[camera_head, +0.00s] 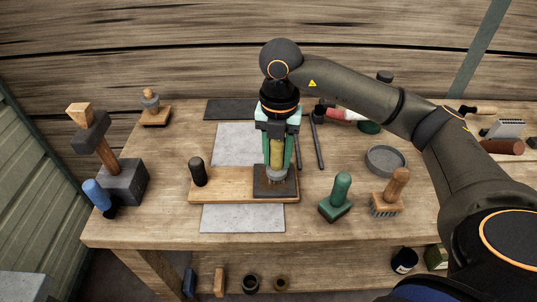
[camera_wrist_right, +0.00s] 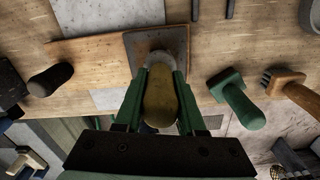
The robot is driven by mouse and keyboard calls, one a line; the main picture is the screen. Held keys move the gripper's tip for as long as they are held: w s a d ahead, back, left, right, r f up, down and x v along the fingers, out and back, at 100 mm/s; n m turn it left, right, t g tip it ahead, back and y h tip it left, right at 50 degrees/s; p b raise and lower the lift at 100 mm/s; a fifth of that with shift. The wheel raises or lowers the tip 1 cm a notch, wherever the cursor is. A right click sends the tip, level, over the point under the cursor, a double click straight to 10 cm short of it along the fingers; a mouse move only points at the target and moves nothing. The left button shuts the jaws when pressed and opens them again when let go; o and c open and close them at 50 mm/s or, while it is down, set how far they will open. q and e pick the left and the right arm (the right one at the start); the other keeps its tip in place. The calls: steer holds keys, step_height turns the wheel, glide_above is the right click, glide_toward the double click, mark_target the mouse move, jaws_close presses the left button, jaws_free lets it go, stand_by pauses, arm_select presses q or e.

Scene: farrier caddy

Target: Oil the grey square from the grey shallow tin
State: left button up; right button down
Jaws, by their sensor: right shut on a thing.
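My right gripper (camera_head: 277,163) is shut on a yellow-handled brush (camera_head: 277,152) and holds it upright, head down. The brush's grey round head is over a dark grey-brown square (camera_head: 290,187) at the right end of a wooden board (camera_head: 225,188). It seems to touch the square, but I cannot be sure. In the right wrist view the green fingers (camera_wrist_right: 158,88) clasp the yellow handle (camera_wrist_right: 160,100) above the square (camera_wrist_right: 174,42). The grey shallow tin (camera_head: 386,160) stands to the right on the bench; its contents are unclear. My left gripper is out of view.
A green-handled block (camera_head: 336,197) and a wooden-handled brush (camera_head: 390,193) stand to the right. Light grey slabs (camera_head: 242,219) lie before and behind the board. A mallet and dark block (camera_head: 123,183) are at left.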

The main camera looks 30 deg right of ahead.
steer(key=shift+s+d+f, duration=0.15)
steer(key=shift+s+d, duration=0.4)
steer(key=shift+d, duration=0.25)
steer(key=shift+w+a, duration=0.25)
steer(key=shift+a, duration=0.25)
steer(key=shift+w+a+p, duration=0.2)
steer(key=shift+w+a, duration=0.35)
steer(key=shift+a, duration=0.25)
steer(key=shift+w+a+p, duration=0.2)
steer(key=shift+w+a, duration=0.3)
steer(key=shift+a, duration=0.3)
steer(key=shift+r+p, duration=0.65)
steer(key=shift+r, duration=0.35)
